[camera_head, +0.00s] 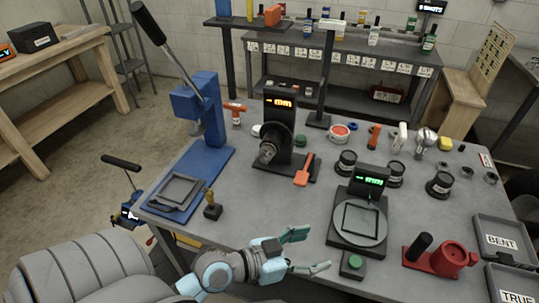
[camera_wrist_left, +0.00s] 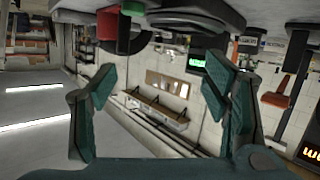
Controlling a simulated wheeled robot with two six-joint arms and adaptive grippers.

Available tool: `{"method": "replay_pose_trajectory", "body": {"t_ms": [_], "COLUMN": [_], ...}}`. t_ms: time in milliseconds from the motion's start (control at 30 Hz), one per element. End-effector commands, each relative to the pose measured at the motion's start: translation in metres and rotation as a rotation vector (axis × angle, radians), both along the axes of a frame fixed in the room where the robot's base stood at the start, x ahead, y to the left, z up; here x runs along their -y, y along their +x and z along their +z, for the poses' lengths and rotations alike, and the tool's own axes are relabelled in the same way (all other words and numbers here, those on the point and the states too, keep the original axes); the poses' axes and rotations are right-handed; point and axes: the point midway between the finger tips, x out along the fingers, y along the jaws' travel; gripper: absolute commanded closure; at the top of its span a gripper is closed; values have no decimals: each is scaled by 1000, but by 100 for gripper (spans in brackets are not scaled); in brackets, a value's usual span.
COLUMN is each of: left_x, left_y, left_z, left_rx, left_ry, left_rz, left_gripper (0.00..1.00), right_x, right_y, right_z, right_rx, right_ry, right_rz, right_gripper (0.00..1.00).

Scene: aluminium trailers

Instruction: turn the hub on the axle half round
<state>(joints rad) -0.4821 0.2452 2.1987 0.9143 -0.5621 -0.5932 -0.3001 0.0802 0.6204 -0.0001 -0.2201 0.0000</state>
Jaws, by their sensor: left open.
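The hub (camera_head: 267,153) is a small grey metal piece on the front of a black upright stand (camera_head: 283,122) with an orange lit readout. It sits before a dark round disc; the axle itself is hard to make out. My left gripper (camera_head: 306,251) is open and empty at the table's front edge, well short of the hub and apart from it. Its two teal fingers also show spread in the left wrist view (camera_wrist_left: 157,92), with nothing between them. The hub cannot be made out in the left wrist view. My right gripper is not in view.
A blue lever press (camera_head: 201,118) stands left of the stand.

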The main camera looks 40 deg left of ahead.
Motion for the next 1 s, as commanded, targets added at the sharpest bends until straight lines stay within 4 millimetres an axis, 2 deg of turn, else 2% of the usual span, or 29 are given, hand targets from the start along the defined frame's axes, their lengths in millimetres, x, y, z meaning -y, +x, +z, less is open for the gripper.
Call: {"method": "replay_pose_trajectory", "body": {"t_ms": [67,100,167,200,300,367,467,533,800,1000], "left_x": [-26,-50,-93,-124,-188,-209,-224,-227,-252,-264], "left_y": [25,37,50,56,58,56,62,74,146,181], "left_z": [33,47,59,60,49,42,37,37,35,35], "left_rx": [160,231,306,328,323,305,293,293,293,293], "left_ry": [-99,-144,-194,-211,-218,-211,-208,-208,-212,-210], "left_rz": [109,201,364,484,734,820,868,868,866,864], "left_gripper": [31,31,31,31,31,31,31,31,31,31], "right_x": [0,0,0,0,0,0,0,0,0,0], "right_y": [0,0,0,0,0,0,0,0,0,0], "right_z": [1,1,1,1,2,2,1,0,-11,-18], "right_rx": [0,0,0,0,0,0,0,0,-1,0], "right_ry": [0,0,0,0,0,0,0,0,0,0], "right_rz": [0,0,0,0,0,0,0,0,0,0], "right_gripper": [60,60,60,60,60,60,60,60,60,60]}}
